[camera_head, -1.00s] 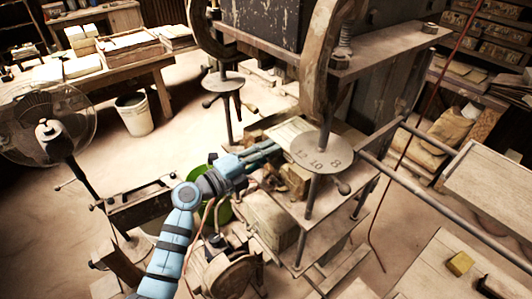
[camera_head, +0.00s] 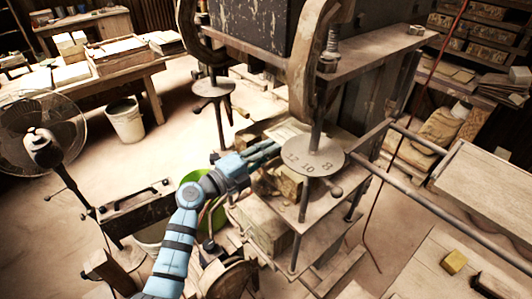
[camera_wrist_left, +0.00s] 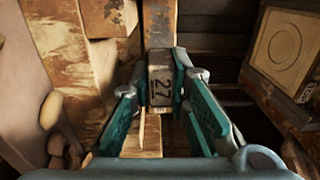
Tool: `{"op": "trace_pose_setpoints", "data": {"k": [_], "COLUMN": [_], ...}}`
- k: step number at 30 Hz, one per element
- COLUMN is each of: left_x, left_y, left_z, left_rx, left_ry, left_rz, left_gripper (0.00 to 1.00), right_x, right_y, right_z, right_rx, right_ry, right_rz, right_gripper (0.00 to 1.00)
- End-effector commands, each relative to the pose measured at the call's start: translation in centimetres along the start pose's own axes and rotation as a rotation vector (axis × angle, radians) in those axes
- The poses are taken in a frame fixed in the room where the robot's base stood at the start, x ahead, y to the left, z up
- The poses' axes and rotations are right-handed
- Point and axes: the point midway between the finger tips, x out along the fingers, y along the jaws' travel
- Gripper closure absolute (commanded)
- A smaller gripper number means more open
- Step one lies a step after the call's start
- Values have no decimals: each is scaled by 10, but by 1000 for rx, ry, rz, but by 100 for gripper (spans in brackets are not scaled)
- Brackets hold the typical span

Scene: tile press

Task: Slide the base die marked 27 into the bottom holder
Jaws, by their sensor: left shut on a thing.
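The base die marked 27 (camera_wrist_left: 161,85) is a small block with a pale face bearing a black 27, in the middle of the left wrist view. My left gripper (camera_wrist_left: 160,95) is shut on it, with a teal finger on each side. In the head view my left gripper (camera_head: 262,153) reaches from the left into the press, beside the round numbered plate (camera_head: 313,156). The die is too hidden there to tell apart. A wooden strip (camera_wrist_left: 160,22) lies straight beyond the die in the wrist view. I cannot tell which part is the bottom holder. My right gripper is not in view.
Long bars run from the press to the right. A block with a circle (camera_wrist_left: 283,42) lies right in the wrist view. A fan (camera_head: 35,140) and bucket (camera_head: 125,120) stand left on the floor.

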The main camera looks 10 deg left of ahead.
Motion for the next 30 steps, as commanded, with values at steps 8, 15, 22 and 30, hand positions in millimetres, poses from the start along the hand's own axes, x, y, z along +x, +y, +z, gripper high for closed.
{"op": "trace_pose_setpoints", "data": {"k": [8, 15, 22, 30], "left_x": [6, 10, 11, 10], "left_y": [-1, -1, -1, 2], "left_z": [0, 0, 0, 0], "left_rx": [-1, 1, 1, 0], "left_ry": [-1, -1, -1, 0], "left_rz": [-3, -4, -2, 3], "left_gripper": [100, 100, 60, 60], "right_x": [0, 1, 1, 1], "right_y": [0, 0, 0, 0], "right_z": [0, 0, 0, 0], "right_rx": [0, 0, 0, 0], "right_ry": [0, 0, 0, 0], "right_rz": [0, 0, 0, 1], "right_gripper": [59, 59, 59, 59]}}
